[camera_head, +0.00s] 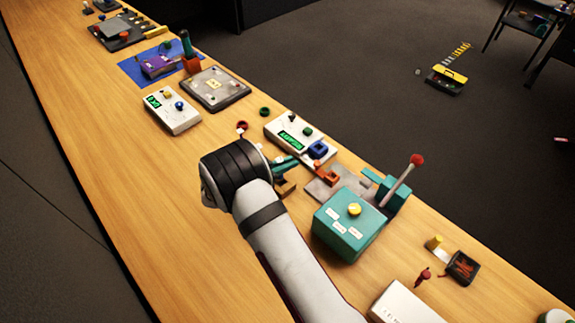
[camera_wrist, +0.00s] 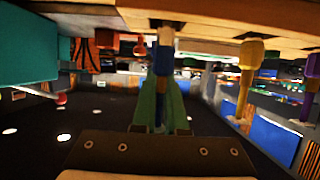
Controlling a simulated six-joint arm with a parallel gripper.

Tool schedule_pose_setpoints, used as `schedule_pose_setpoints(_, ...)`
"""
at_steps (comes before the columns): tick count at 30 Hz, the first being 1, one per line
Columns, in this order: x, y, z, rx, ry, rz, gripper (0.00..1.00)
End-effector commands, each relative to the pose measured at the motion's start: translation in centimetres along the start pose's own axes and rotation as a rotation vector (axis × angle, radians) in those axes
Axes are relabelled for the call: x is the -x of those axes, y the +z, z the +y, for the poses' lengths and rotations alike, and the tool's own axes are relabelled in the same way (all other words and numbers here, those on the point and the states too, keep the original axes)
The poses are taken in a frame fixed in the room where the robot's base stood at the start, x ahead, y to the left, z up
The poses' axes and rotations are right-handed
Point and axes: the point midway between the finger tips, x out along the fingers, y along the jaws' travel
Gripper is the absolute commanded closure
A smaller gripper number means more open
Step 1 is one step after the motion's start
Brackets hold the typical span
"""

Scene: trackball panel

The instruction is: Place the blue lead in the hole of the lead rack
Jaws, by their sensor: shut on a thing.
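In the wrist view, the green fingers of my gripper (camera_wrist: 160,105) are shut on the blue lead (camera_wrist: 163,60). The lead points up the picture, and its pale end is close to a wooden edge at the top. I cannot tell whether it touches that wood. In the head view, my gripper (camera_head: 287,163) is low over the bench, to the left of the teal box (camera_head: 345,225); the lead is not clear there. A small yellow-brown block (camera_head: 286,188) is beside the fingers. I cannot make out the rack's hole or say for sure which part is the lead rack.
A white panel with a green display (camera_head: 290,138) lies behind. A yellow piece (camera_wrist: 247,75) hangs right in the wrist view.

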Motion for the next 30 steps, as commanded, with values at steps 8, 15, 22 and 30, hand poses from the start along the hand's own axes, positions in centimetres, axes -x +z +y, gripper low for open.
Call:
schedule_pose_setpoints(8, -0.4, 0.9, 0.0, -0.001, 0.0, 0.0, 1.0)
schedule_pose_setpoints(15, -0.6, 1.2, 0.0, -0.002, 0.0, 0.0, 0.73)
schedule_pose_setpoints(22, -0.5, 1.2, 0.1, -0.001, 0.0, 0.0, 0.6)
schedule_pose_setpoints(30, 1.8, 0.9, -0.1, -0.001, -0.005, 0.0, 0.6)
